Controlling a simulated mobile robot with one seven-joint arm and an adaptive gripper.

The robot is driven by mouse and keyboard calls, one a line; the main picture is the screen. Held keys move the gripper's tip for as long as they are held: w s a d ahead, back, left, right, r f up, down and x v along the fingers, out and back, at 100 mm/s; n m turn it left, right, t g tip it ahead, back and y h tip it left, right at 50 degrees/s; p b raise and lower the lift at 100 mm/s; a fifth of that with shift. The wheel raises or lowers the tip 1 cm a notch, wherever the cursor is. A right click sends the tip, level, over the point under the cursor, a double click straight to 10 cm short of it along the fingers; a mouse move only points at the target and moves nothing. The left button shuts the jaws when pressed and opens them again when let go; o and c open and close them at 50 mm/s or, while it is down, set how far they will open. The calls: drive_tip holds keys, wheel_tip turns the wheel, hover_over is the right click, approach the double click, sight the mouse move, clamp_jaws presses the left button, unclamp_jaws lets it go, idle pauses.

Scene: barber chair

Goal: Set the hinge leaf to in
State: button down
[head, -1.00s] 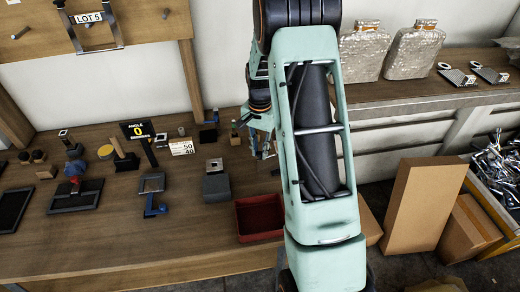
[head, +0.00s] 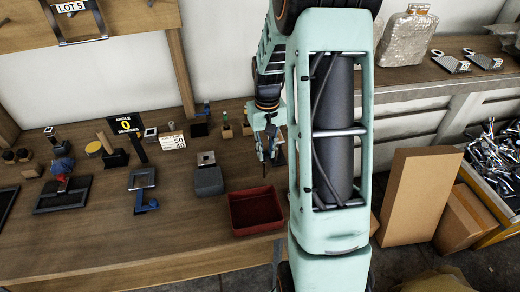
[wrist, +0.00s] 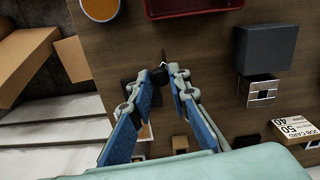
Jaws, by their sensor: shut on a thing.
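My gripper (wrist: 161,75) is shut on a small dark piece (wrist: 158,78) at its fingertips in the wrist view. Whether that piece is part of a hinge leaf cannot be told. In the head view my gripper (head: 268,155) is above the bench, behind and right of the grey block, partly hidden by my arm. I cannot surely pick out the hinge leaf. A grey block (head: 209,181) with a small metal square piece (head: 206,158) behind it also shows in the wrist view (wrist: 267,48). A display (head: 125,124) reads angle 0.
A red tray (head: 257,228) lies at the bench's front right. A blue and grey fixture (head: 143,180) and a dark frame (head: 62,192) stand left. A job card (head: 172,140) stands behind. Cardboard boxes (head: 415,195) are right of my arm. Bare bench lies in front.

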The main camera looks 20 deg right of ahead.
drive_tip(key=shift+s+d+r+n, duration=0.1)
drive_tip(key=shift+s+d+n, duration=0.35)
drive_tip(key=shift+d+n, duration=0.6)
drive_tip(key=shift+s+d+f+n, duration=0.1)
drive_tip(key=shift+s+d+n, duration=0.4)
drive_tip(key=shift+n, duration=1.05)
drive_tip(key=shift+s+d+r+n, duration=0.1)
drive_tip(key=shift+s+d+n, duration=0.3)
drive_tip(key=shift+d+n, duration=0.7)
drive_tip(key=shift+a+n, duration=0.2)
drive_tip(key=shift+n, duration=0.1)
drive_tip(key=c, duration=1.8)
unclamp_jaws()
wheel_tip(320, 180, up, 12)
